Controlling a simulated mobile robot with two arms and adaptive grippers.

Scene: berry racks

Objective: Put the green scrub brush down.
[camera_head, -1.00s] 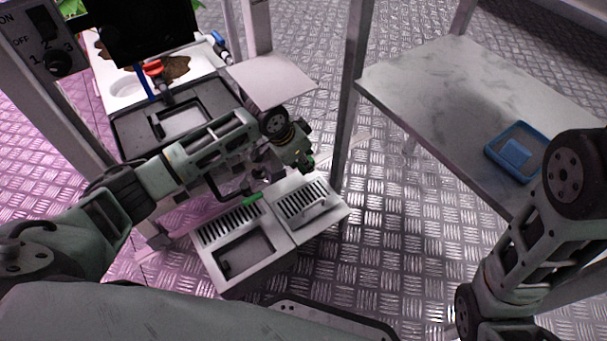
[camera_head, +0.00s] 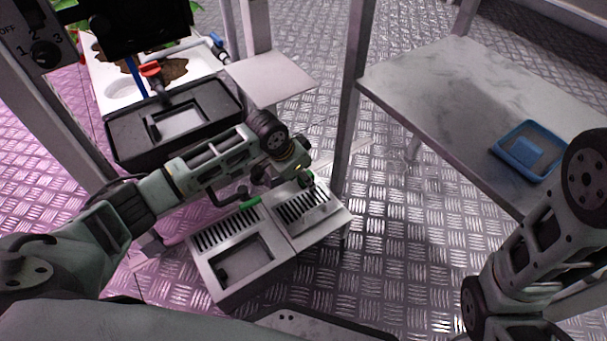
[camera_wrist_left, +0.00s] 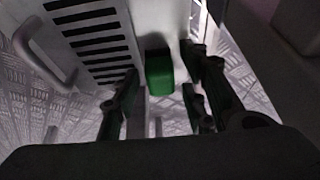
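The green scrub brush (camera_head: 250,203) is a small green strip at the slotted metal tray unit (camera_head: 232,276), near the middle of the head view. In the left wrist view the brush (camera_wrist_left: 159,70) shows as a green block beside the slots. My left gripper (camera_wrist_left: 160,82) has its dark fingers on either side of the brush, with gaps visible between them and it. In the head view my left wrist is over the tray unit and the fingertips are partly hidden. Whether the brush's underside touches the metal is hard to tell. My right gripper is out of view.
A marble-topped table (camera_head: 430,90) stands at the right with a blue tray (camera_head: 528,150) on it, near my right arm. A black sink-like basin (camera_head: 175,120) lies behind my left arm. A grey post (camera_head: 352,95) rises beside the tray unit. Patterned metal floor lies between.

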